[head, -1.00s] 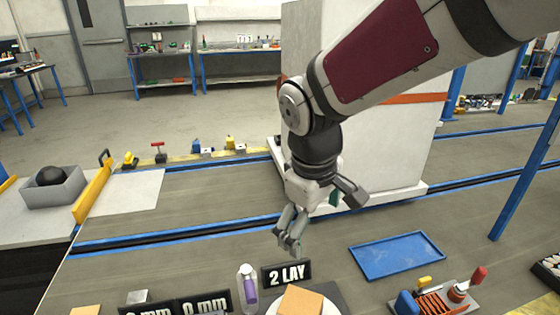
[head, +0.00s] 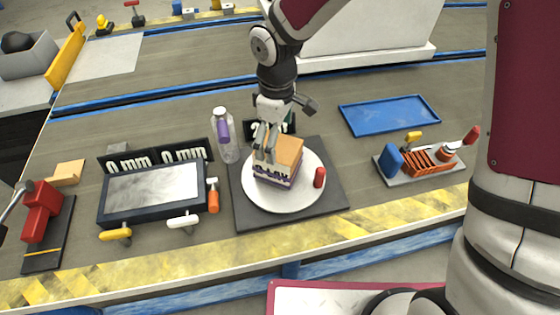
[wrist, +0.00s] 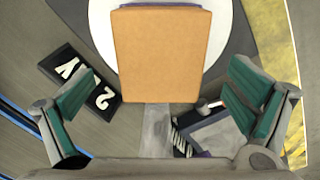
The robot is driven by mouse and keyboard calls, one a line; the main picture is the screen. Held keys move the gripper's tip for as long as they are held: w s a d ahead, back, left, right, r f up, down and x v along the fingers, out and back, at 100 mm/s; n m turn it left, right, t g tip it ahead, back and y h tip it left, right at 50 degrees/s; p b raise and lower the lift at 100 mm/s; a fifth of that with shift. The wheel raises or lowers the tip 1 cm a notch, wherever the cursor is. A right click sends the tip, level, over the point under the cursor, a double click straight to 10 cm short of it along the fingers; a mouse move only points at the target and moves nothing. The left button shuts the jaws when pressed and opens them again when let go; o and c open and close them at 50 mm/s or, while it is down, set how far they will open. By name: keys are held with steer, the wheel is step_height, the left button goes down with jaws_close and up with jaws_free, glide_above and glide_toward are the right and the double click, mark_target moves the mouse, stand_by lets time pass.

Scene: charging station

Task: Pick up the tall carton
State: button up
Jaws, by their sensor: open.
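The carton (head: 287,152) has a tan top and pale sides with dark purple bands and lettering. It stands upright on a round white plate (head: 282,202). In the wrist view the carton's tan top (wrist: 160,55) is centred and fills the upper middle. My gripper (head: 265,148) points down at the carton's left rear side in the head view and covers part of it. In the wrist view my gripper (wrist: 168,85) is open, with its green-padded fingers spread wide on either side of the carton. I cannot tell the exact height gap.
A clear purple-banded bottle (head: 226,140) stands close left of the plate. A small red cylinder (head: 319,177) is on the plate's right side. A "2 LAY" sign (wrist: 80,85) is behind.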

step_height(320, 180, down, 8)
steer(key=b, duration=0.3)
steer(key=shift+d+r, duration=0.15)
steer(key=shift+r, duration=0.15)
steer(key=c, duration=1.7)
steer(key=shift+r, duration=0.15)
